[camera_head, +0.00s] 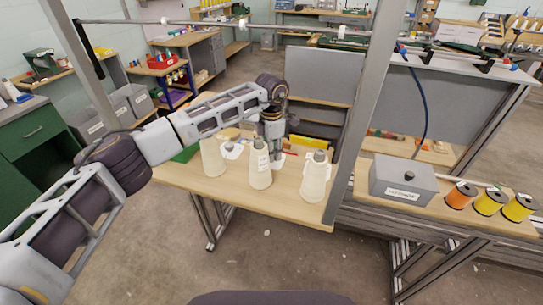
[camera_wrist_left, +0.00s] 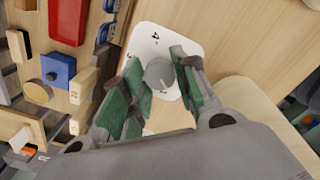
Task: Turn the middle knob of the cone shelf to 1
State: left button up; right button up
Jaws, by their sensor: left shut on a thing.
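The cone shelf is a light wooden top (camera_head: 185,175) with three pale yarn cones standing in a row: left (camera_head: 213,160), middle (camera_head: 260,172) and right (camera_head: 314,182). My left gripper (camera_head: 272,150) reaches down just behind the middle cone. In the left wrist view, my left gripper's green-padded fingers (camera_wrist_left: 157,84) are shut on the round grey middle knob (camera_wrist_left: 158,72). The knob sits on a white dial plate (camera_wrist_left: 150,40) with dark digits; a 4 shows near its edge. The fingers cover part of the plate, and the knob's pointing direction is unclear. My right gripper is out of view.
A metal post (camera_head: 362,110) stands right of the cones. Farther right are a labelled grey box (camera_head: 402,182) and orange and yellow spools (camera_head: 489,202). In the left wrist view, a red tray (camera_wrist_left: 68,20) and a blue block (camera_wrist_left: 57,70) lie at the left.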

pick_arm(q)
jog(key=shift+m+b, duration=0.65)
jog(key=shift+m, duration=0.45)
jog(key=shift+m+b, duration=0.45)
jog(key=shift+m, duration=0.55)
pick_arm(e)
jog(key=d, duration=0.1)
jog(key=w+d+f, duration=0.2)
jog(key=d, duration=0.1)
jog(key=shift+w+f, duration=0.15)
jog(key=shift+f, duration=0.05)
pick_arm(q)
jog(key=shift+r, duration=0.1)
jog(key=o, duration=1)
jog(key=shift+o, duration=0.2)
jog(key=shift+r, duration=0.65)
notch_tip(320, 180, up, 11)
jog(key=shift+f, duration=0.2)
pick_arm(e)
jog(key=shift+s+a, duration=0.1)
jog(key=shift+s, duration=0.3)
